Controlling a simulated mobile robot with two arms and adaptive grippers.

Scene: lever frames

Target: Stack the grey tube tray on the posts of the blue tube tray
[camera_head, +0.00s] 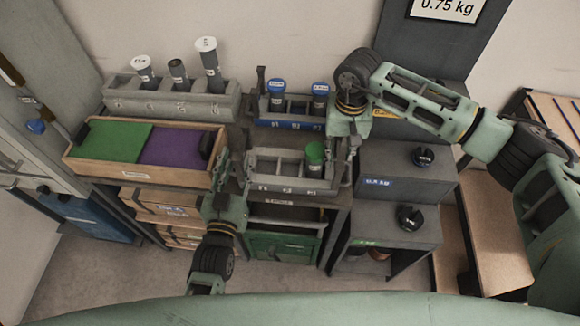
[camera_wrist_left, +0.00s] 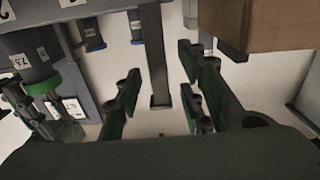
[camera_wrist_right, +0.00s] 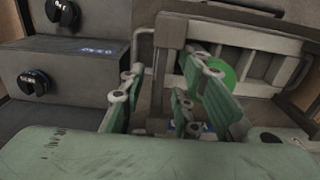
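The grey tube tray (camera_head: 262,172) stands at the front of the middle bench, with one green-capped tube (camera_head: 314,155) in it. The blue tube tray (camera_head: 296,124) is behind it and holds blue-capped tubes (camera_head: 277,88). My left gripper (camera_head: 222,172) is at the grey tray's left end, its fingers apart; in the left wrist view a dark upright bar (camera_wrist_left: 155,55) shows between them. My right gripper (camera_head: 347,145) is at the tray's right end; in the right wrist view its open fingers (camera_wrist_right: 158,92) are on either side of an end bar (camera_wrist_right: 166,55). Contact is unclear.
A wooden box (camera_head: 75,157) with green and purple compartments stands left of my left gripper. A long grey rack (camera_head: 120,103) with several tubes is behind it. Grey blocks (camera_head: 400,184) with black knobs stand to the right, near my right arm.

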